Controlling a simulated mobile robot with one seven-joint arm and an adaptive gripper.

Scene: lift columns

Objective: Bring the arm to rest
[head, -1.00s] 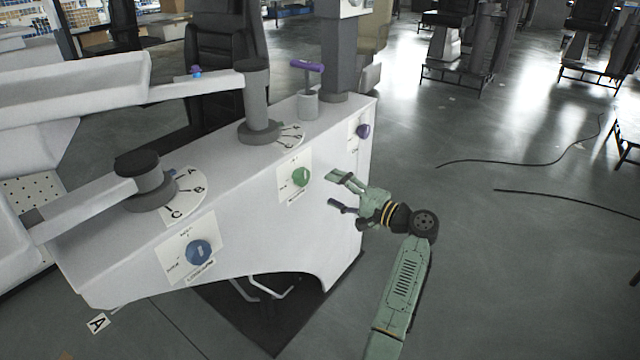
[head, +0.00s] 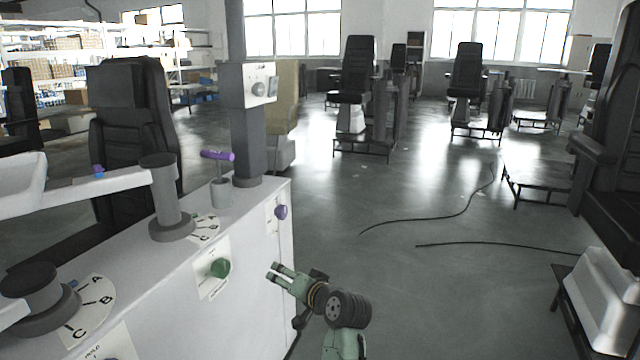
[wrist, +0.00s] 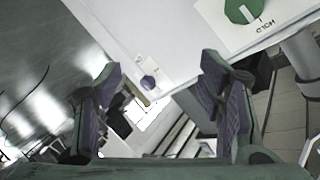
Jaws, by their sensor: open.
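My gripper (head: 283,277) is open and empty in the head view, beside the right face of the white console (head: 150,285). It points left toward that face, with the green knob (head: 220,268) to its left and the purple knob (head: 280,212) above it. In the wrist view my gripper (wrist: 160,95) shows two spread fingers with nothing between them. The purple knob (wrist: 148,82) appears beyond the fingers there, and the green knob (wrist: 243,10) is at the top right. Whether the fingers touch the console cannot be told.
On the console top stand a purple-handled lever (head: 218,156) and grey posts with lettered dials. Black cables (head: 440,212) lie on the floor to the right. Seats (head: 355,85) stand farther back. A white block (head: 605,300) is at the right edge.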

